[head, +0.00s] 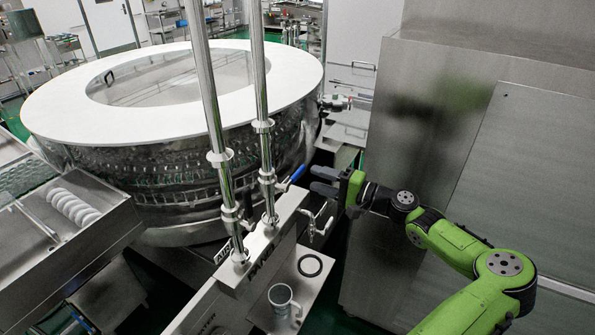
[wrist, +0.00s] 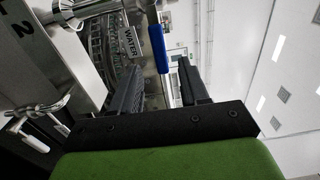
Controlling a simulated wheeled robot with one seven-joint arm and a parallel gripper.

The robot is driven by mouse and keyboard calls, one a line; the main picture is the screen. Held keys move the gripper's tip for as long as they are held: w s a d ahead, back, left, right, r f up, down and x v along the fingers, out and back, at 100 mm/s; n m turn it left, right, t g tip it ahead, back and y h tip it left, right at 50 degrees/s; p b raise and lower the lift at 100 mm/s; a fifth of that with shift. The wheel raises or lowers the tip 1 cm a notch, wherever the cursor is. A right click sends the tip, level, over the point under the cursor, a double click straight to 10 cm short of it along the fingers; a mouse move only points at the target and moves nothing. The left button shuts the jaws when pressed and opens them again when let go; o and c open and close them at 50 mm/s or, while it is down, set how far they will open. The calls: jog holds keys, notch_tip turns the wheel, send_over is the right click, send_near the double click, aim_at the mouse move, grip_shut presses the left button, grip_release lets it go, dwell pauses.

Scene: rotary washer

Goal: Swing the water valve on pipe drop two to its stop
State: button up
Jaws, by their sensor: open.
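Two upright steel pipes stand on a steel box. The right pipe (head: 261,85) has a valve whose blue lever (head: 297,173) sticks out to the right, toward my gripper (head: 324,181). In the wrist view the blue lever (wrist: 158,48) shows ahead, roughly in line with the gap between my fingers (wrist: 158,75). A tag reading WATER (wrist: 130,41) hangs beside it. My gripper is open and empty, just right of the lever's tip in the head view. Whether a finger touches the lever cannot be told. The valve body is partly cut off in the wrist view.
The left pipe (head: 213,95) stands close by, with an AIR tag (head: 222,253) near its base. A small tap (head: 317,226) juts from the box above a tray with a grey mug (head: 283,303). The round washer (head: 170,170) lies behind; a steel cabinet (head: 425,120) stands right.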

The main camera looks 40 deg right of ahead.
aim_at(301, 173)
jog(key=x, duration=0.6)
jog(key=shift+w+a+p, duration=0.1)
jog(key=shift+w+p, duration=0.15)
jog(key=shift+p, duration=0.05)
grip_shut()
